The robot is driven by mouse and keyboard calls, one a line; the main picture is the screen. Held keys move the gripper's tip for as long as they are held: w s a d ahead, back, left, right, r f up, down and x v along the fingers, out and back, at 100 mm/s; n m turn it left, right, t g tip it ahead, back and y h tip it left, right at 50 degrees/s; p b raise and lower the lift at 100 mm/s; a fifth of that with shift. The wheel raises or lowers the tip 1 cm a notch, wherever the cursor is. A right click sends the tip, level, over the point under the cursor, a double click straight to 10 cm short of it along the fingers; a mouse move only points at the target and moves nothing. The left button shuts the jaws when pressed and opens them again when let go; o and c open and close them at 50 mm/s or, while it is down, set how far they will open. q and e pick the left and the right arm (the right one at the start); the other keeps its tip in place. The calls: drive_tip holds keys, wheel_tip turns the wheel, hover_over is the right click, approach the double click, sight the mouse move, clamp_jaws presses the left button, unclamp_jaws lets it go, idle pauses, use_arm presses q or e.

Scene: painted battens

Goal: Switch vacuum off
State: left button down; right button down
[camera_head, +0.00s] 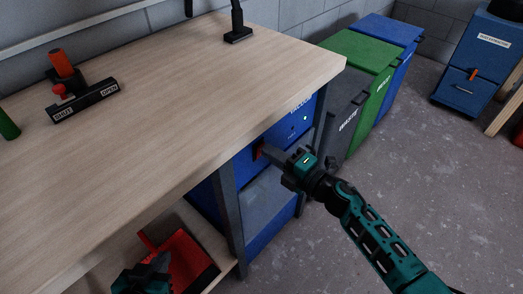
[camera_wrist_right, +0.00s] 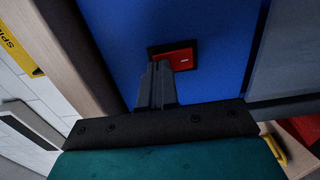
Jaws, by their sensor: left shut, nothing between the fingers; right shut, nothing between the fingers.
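The blue vacuum unit (camera_head: 246,172) stands under the workbench's right end, with its upper part partly hidden by the benchtop. Its red rocker switch (camera_head: 258,150) is on the front face, and in the right wrist view the switch (camera_wrist_right: 182,57) sits in a dark frame. My right gripper (camera_head: 270,152) is shut and empty, with its fingertips at the switch. In the wrist view the tips (camera_wrist_right: 157,68) overlap the switch's lower left part; I cannot tell whether they press it. My left gripper (camera_head: 160,262) is shut and empty, low in front of the bench.
The wooden benchtop (camera_head: 180,90) holds a valve with an orange handle (camera_head: 62,64) and a shut/open label plate (camera_head: 86,102). Grey, green (camera_head: 360,50) and blue bins stand right of the bench. Floor (camera_head: 420,170) in front is clear.

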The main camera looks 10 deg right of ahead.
use_arm(q)
drive_tip(key=shift+f, duration=0.1)
use_arm(e)
drive_tip(key=shift+w+a, duration=0.25)
drive_tip(key=shift+w, duration=0.1)
idle(0.5)
use_arm(q)
drive_tip(key=shift+r+p, duration=0.5)
drive_tip(key=shift+r, duration=0.1)
use_arm(e)
drive_tip(key=v, duration=0.7)
